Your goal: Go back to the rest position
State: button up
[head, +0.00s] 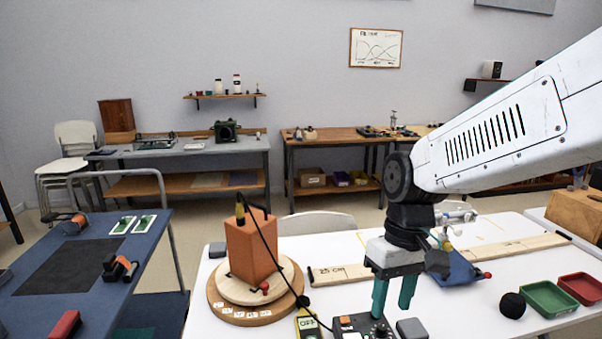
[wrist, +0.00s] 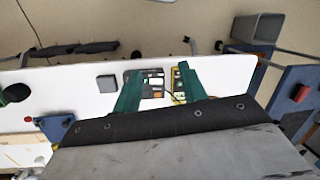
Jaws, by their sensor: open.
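My gripper (head: 394,296) hangs from my white arm at the right of the head view, with its green fingers pointing down over the white table (head: 480,322). The fingers are apart with nothing between them. A dark control box (head: 362,326) with small knobs lies just below them. In the wrist view my gripper's green fingers (wrist: 160,88) frame this box (wrist: 150,82), and a yellow meter (wrist: 180,85) is partly hidden behind one finger. I cannot tell the exact height of the fingertips above the box.
An orange speaker box (head: 251,248) stands on a round wooden turntable (head: 222,303) at left. A yellow meter (head: 307,326), wooden boards (head: 335,275), a black ball (head: 512,305), a green tray (head: 548,299) and a red tray (head: 581,288) share the table. A blue cart (head: 150,235) stands left.

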jog(key=s+d+r+m+t, duration=0.1)
jog(key=s+d+r+m, duration=0.1)
jog(key=s+d, duration=0.3)
jog(key=s+d+r+m+t+h, duration=0.1)
jog(key=s+d+r, duration=0.3)
jog(key=s, duration=0.5)
jog(key=shift+s+d+m+t, duration=0.4)
jog(key=shift+d+m+t, duration=0.3)
jog(key=shift+d, duration=0.45)
